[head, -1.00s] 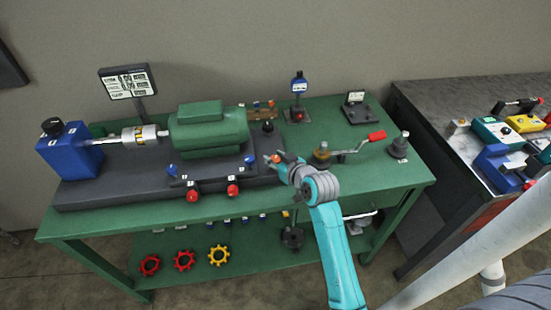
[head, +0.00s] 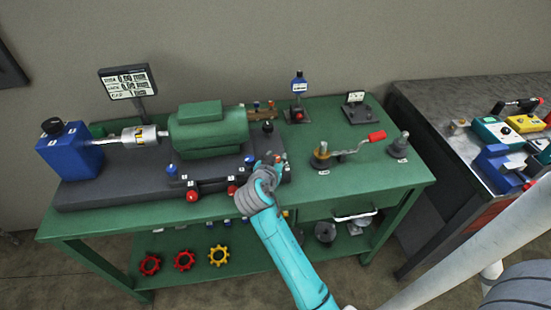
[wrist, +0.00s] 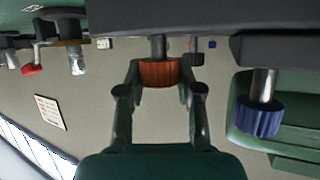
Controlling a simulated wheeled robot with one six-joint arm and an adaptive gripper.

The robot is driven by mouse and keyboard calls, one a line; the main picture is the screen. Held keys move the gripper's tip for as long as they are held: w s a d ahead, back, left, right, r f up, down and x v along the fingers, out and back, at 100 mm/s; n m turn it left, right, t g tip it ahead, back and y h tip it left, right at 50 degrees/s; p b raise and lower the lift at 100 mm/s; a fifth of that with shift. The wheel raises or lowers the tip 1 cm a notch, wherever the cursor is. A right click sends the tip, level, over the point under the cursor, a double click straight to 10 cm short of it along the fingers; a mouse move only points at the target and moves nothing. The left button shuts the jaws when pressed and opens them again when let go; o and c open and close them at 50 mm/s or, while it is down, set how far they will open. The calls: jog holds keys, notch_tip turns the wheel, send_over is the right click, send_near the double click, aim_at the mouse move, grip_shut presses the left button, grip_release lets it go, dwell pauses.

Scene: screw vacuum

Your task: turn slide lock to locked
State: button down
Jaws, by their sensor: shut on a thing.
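My gripper (wrist: 160,85) is shut on an orange-red ribbed knob (wrist: 160,72), with one finger on each side of it. The knob sits on a short shaft from a dark block. In the head view my gripper (head: 271,162) is at the right front end of the dark machine base (head: 100,190), and only a little of the orange knob (head: 277,157) shows there. No readable lock label is visible, and I cannot tell the lock's state.
A blue knob (wrist: 258,118) stands beside the gripper, also in the head view (head: 249,159). Red knobs (head: 192,195) line the base's front. A crank with a red handle (head: 377,136) stands to the right.

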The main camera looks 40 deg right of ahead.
jog(key=shift+f+m+g+h, duration=0.1)
jog(key=shift+m+g+h, duration=0.4)
jog(key=shift+m+g, duration=0.75)
jog(key=shift+g, duration=0.25)
jog(key=c, duration=0.7)
grip_release()
jog(key=shift+c, duration=0.2)
notch_tip(320, 180, up, 10)
